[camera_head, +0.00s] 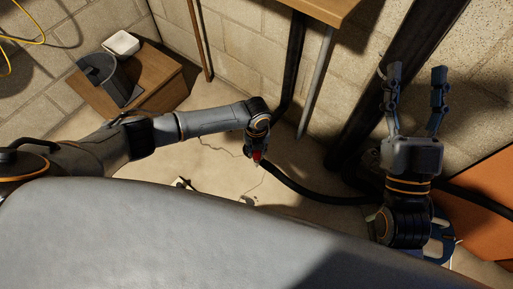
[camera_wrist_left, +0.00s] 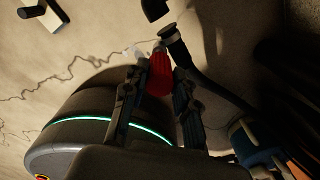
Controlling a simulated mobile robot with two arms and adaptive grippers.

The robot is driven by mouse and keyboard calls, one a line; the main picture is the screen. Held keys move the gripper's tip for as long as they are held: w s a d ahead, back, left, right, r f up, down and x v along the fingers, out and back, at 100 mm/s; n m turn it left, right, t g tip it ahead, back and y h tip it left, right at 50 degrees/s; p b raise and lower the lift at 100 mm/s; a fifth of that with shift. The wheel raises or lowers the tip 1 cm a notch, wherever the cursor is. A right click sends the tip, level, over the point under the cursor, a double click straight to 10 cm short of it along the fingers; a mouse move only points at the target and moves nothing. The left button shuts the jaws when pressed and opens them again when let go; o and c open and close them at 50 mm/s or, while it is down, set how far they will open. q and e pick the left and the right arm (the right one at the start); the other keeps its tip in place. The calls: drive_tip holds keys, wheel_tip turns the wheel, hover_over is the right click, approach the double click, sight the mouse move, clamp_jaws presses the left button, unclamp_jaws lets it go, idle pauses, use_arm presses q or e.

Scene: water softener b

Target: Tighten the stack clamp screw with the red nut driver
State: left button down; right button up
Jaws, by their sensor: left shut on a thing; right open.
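The red nut driver (camera_head: 257,156) is in my left gripper (camera_head: 256,150), low over the floor in the head view. In the left wrist view its red handle (camera_wrist_left: 159,76) sits between the two fingers of my left gripper (camera_wrist_left: 158,82), which are shut on it. The driver's tip is hard to make out. My right gripper (camera_head: 413,88) is open and empty, its fingers pointing up in front of a thick black pipe (camera_head: 400,75). I cannot pick out the stack clamp or its screw in either view.
A black hose (camera_head: 305,193) runs along the floor right of the driver. A wooden cabinet (camera_head: 165,80) stands at the left wall with a white box (camera_head: 121,43) on it. A wooden shelf (camera_head: 320,8) is above. An orange-brown panel (camera_head: 490,205) stands at the right.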

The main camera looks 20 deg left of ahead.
use_arm(q)
drive_tip(key=shift+r+p, duration=0.7)
drive_tip(key=shift+r, duration=0.1)
drive_tip(key=shift+r+p, duration=0.25)
drive_tip(key=shift+p, duration=0.05)
drive_tip(key=shift+r+p, duration=0.95)
use_arm(e)
wheel_tip(320, 180, down, 17)
drive_tip(key=d+g+h, duration=0.2)
drive_tip(key=g+h, duration=0.1)
drive_tip(key=g, duration=0.7)
drive_tip(key=shift+d+m+g+h, duration=0.2)
drive_tip(key=shift+m+g+h, duration=0.1)
drive_tip(key=shift+g, duration=0.1)
drive_tip(key=shift+r, duration=0.1)
